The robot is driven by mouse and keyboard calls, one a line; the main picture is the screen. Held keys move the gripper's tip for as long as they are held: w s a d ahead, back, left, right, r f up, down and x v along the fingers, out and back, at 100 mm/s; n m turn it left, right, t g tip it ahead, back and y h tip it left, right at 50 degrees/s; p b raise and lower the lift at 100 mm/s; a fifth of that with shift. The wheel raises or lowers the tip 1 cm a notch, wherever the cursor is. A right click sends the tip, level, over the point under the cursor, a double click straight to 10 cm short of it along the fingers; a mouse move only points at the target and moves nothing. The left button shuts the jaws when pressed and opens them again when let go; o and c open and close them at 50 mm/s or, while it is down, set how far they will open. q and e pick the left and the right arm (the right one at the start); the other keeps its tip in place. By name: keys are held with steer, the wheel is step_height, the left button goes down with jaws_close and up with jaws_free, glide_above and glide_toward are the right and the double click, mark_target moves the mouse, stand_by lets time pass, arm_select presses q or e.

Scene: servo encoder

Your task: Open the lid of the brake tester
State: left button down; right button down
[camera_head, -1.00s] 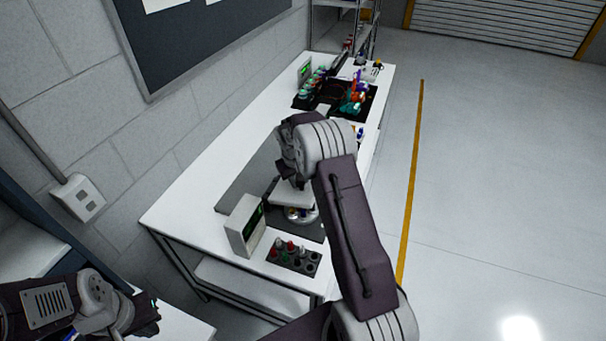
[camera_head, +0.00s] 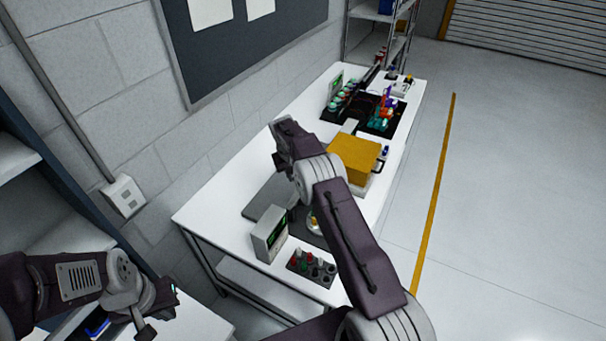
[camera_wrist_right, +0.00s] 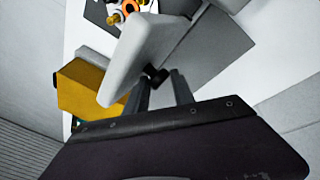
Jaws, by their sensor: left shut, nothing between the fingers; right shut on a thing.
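In the right wrist view, my right gripper (camera_wrist_right: 160,82) is shut on a small dark knob at the edge of a light grey slab (camera_wrist_right: 150,45), which looks like the tester's lid. The slab is tilted. Beyond it, round orange and white parts (camera_wrist_right: 122,12) sit on a dark mat. In the head view, my right wrist (camera_head: 305,165) is raised over the bench and hides most of the tester; only a round part with a golden top (camera_head: 314,222) shows beside it. My left gripper (camera_head: 165,294) is shut and empty at the lower left.
A yellow box (camera_head: 354,158) with a dark handle stands right of my right wrist. A grey display unit (camera_head: 268,238) and a rack of coloured knobs (camera_head: 311,268) are at the near end. Several coloured parts (camera_head: 385,115) lie farther back. The wall is on the left.

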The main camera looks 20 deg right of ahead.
steer(key=shift+w+a+f, duration=0.15)
steer(key=shift+a+f, duration=0.2)
steer(key=shift+a, duration=0.1)
steer(key=shift+w+a+f+p, duration=0.15)
steer(key=shift+w+a+p, duration=0.1)
steer(key=shift+p, duration=0.1)
steer(key=shift+s, duration=0.1)
steer(key=c, duration=1.1)
jaws_free()
steer(key=shift+a, duration=0.15)
steer(key=shift+d+r, duration=0.2)
steer(key=shift+w, duration=0.2)
